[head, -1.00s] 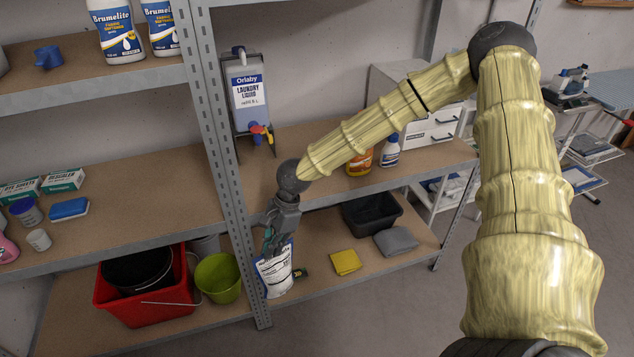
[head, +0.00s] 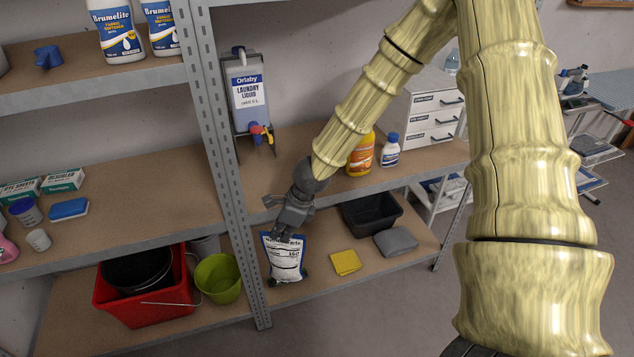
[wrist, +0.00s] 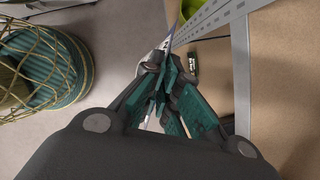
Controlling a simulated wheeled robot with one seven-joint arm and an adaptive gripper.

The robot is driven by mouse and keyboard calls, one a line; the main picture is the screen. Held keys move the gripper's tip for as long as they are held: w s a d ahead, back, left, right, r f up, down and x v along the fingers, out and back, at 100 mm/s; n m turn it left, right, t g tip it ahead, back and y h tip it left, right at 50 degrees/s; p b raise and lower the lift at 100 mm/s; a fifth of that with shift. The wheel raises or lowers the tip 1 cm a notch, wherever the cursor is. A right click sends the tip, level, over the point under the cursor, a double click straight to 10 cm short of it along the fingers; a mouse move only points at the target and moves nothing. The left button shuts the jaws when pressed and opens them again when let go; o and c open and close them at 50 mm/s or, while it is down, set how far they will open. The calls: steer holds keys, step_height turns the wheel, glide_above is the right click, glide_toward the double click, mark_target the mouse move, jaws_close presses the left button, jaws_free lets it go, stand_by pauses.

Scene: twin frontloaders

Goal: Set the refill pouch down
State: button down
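The refill pouch (head: 286,263), white with a blue border and dark print, hangs nearly upright at the front left of the lower right shelf (head: 340,286). My gripper (head: 284,238) is above it, with its fingers at the pouch's top edge. In the wrist view, the teal fingers (wrist: 166,82) are close together on the thin pouch (wrist: 174,28), seen nearly edge-on. Whether the pouch's bottom touches the shelf board, I cannot tell. A small dark item with a label (wrist: 192,63) is beside the pouch, mostly hidden in the head view.
A yellow cloth (head: 345,262), a grey cloth (head: 396,242) and a black bin (head: 372,213) are right of the pouch. A steel post (head: 235,215) and a green bucket (head: 218,279) are left. The middle shelf is just above. A woven basket (wrist: 40,70) stands at left in the wrist view.

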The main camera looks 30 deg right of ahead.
steer(key=w+d+r+m+g+h, duration=0.2)
steer(key=w+d+r+m+h, duration=0.15)
steer(key=d+r+m, duration=0.85)
steer(key=w+d+r+m+g+h, duration=0.2)
steer(key=d+r+m+h, duration=0.35)
steer(key=m, duration=1.35)
steer(key=w+d+f+p, duration=0.2)
steer(key=w+d+p, duration=0.1)
steer(key=w, duration=0.4)
steer(key=w+d+f+y+p, duration=0.1)
steer(key=w+d+f+p, duration=0.1)
steer(key=w+d+p, duration=0.2)
steer(key=w, duration=0.3)
steer(key=shift+w, duration=0.25)
stand_by(0.6)
steer(key=c, duration=1.6)
jaws_free()
steer(key=shift+c, duration=0.2)
steer(key=shift+s, duration=0.1)
